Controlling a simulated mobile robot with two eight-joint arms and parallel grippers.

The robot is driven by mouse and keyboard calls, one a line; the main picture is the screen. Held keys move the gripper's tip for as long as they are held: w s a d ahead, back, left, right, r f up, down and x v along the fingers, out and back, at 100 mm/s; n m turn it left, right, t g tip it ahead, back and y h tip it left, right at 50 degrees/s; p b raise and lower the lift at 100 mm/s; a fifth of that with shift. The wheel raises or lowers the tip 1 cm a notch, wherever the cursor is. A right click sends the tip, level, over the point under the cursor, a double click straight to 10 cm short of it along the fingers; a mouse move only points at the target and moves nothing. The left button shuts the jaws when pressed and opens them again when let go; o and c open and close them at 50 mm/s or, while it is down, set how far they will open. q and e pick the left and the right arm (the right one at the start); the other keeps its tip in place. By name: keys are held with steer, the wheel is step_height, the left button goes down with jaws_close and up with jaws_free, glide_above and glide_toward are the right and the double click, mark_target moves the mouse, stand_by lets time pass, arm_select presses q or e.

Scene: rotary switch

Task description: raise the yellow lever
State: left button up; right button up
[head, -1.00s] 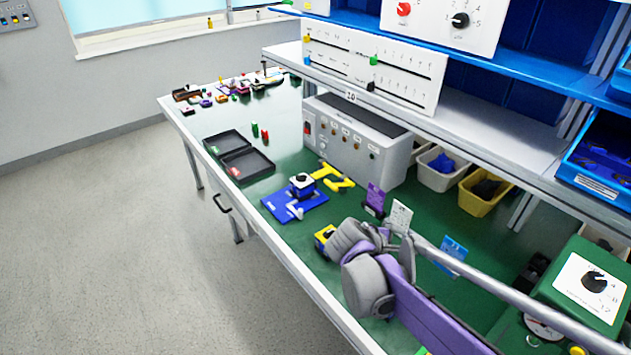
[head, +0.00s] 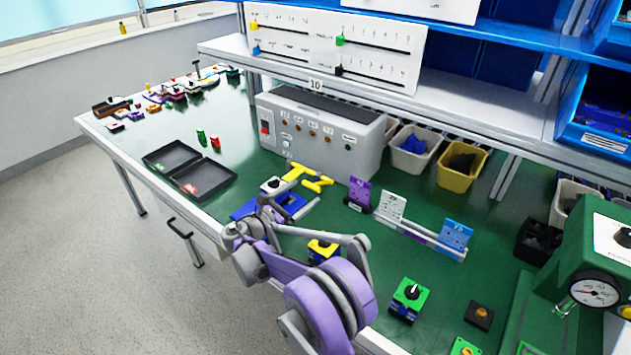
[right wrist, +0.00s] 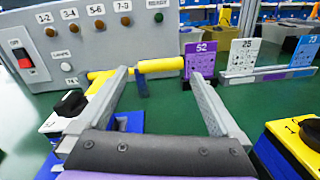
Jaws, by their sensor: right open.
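The yellow lever (head: 312,178) lies low over the green bench top, by a blue base plate (head: 243,211) in front of the grey control box. In the right wrist view the yellow lever (right wrist: 160,66) runs roughly level across the picture, with a dark blue piece around its middle. My right gripper (right wrist: 158,77) is open and empty, its two grey fingers pointing at the lever, one to each side of its middle. I cannot tell whether they touch it. In the head view my right arm partly hides the base plate. My left gripper is not in view.
The grey control box (head: 318,137) stands just behind the lever. A purple card (head: 359,191) and a white card (head: 391,207) stand to its right. A yellow-topped block (head: 323,249) and a green switch block (head: 409,295) stand nearer the front. Black trays (head: 203,178) lie left.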

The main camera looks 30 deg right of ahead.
steer(key=x, duration=0.8)
steer(key=shift+d, duration=0.3)
jaws_close()
